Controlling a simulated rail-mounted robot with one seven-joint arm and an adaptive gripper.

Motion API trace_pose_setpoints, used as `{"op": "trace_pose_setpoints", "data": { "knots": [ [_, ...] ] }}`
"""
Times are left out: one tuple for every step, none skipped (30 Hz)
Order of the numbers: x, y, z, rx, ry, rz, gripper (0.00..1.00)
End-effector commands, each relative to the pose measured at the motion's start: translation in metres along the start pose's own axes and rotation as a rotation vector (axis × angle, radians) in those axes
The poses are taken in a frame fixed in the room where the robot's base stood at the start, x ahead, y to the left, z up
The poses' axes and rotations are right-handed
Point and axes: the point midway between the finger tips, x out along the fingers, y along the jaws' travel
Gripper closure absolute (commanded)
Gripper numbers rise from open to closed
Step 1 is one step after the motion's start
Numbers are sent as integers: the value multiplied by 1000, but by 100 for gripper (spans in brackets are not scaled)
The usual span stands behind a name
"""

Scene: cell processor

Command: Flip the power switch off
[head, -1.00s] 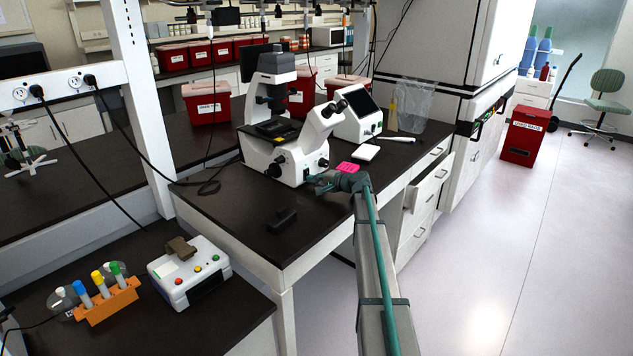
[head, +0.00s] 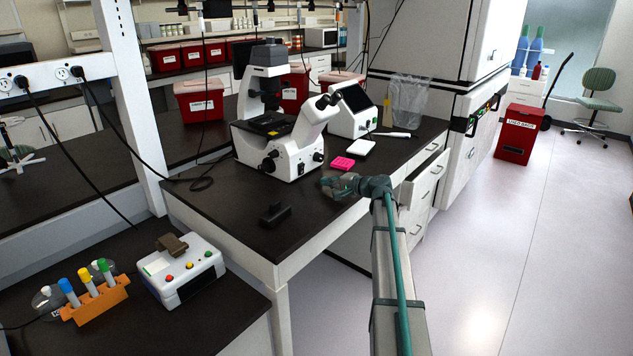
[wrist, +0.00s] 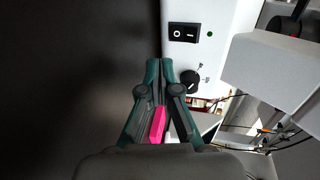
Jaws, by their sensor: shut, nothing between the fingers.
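The power switch (wrist: 184,32) is a black rocker marked O and a line, on a white panel in the wrist view. A small green light (wrist: 210,33) sits right of it. I cannot tell which side is pressed. The panel seems to belong to the white microscope (head: 310,135) on the dark bench. My gripper (wrist: 160,64) is shut and empty, its tips below and left of the switch in the picture, apart from it. In the head view my gripper (head: 326,184) is over the bench's front edge, right of the microscope base.
A black knob (wrist: 190,80) sits below the switch. A pink rack (head: 343,162) and a white block (head: 360,147) lie behind my gripper. A small black object (head: 275,214) lies on the bench. An open drawer (head: 424,182) juts out at right.

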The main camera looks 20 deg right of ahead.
Motion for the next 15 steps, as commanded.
{"op": "trace_pose_setpoints", "data": {
  "knots": [
    [-12,4,1,0,3,-1,100],
    [-16,5,1,0,2,0,100],
    [-22,7,1,0,1,0,100],
    [-26,8,1,0,1,0,100],
    [-30,8,1,0,2,0,100],
    [-35,9,0,0,2,0,100],
    [-37,10,0,0,1,0,100],
    [-40,10,0,0,1,0,100],
    [-42,10,0,0,0,0,100],
    [-43,11,0,0,0,0,100],
    [-45,11,0,0,0,0,100],
    [-46,11,0,0,0,0,100],
    [-46,11,0,0,0,0,100],
    [-46,11,0,0,0,0,100],
    [-47,11,0,0,0,0,100]
  ]
}}
